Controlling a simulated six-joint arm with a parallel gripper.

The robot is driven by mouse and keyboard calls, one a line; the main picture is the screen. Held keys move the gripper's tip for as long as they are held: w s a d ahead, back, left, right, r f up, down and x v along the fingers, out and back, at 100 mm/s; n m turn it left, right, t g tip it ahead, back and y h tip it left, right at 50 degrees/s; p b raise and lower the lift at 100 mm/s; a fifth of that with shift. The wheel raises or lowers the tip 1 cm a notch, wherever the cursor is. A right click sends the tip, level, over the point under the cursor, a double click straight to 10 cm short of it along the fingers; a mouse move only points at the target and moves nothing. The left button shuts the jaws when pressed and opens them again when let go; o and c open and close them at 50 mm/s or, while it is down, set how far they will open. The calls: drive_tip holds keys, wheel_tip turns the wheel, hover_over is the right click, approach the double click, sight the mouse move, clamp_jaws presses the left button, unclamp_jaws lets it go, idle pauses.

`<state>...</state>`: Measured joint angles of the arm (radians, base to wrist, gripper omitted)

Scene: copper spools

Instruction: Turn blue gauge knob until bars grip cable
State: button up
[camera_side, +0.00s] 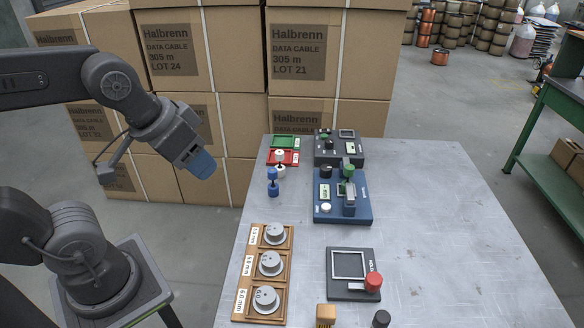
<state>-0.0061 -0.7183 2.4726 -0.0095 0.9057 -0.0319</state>
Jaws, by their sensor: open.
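The blue gauge (363,213) stands on the grey table, right of the table's left edge. It carries a black knob (326,171), a green part (348,171), a pale round button (326,207) and a small display. Grey bars (349,196) stand on its right half. I cannot make out a cable between them, as they are too small here. My gripper (203,167), grey with a blue end, hangs in the air left of the table, before the boxes. It is open, touches nothing on the table and is well apart from the gauge.
Blue and white spools (272,181), red and green trays (283,158), a dark device (338,152) and a plate with a red button (372,282) stand around. The table's right side is clear.

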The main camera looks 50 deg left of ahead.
drive_tip(key=w+r+n+g, duration=0.1)
drive_tip(key=w+r+n, duration=0.2)
drive_tip(key=w+n, duration=0.35)
drive_tip(key=n+g+h, duration=0.3)
drive_tip(key=n+h, duration=0.1)
drive_tip(key=n, duration=1.1)
hover_over(326, 167)
drive_tip(key=s+a, duration=0.2)
drive_tip(key=a, duration=0.3)
wheel_tip(326, 167, down, 13)
drive_tip(key=x, duration=1.3)
drive_tip(key=shift+d, duration=0.25)
drive_tip(key=shift+r, duration=0.1)
drive_tip(key=c, duration=0.6)
drive_tip(key=shift+m, duration=0.25)
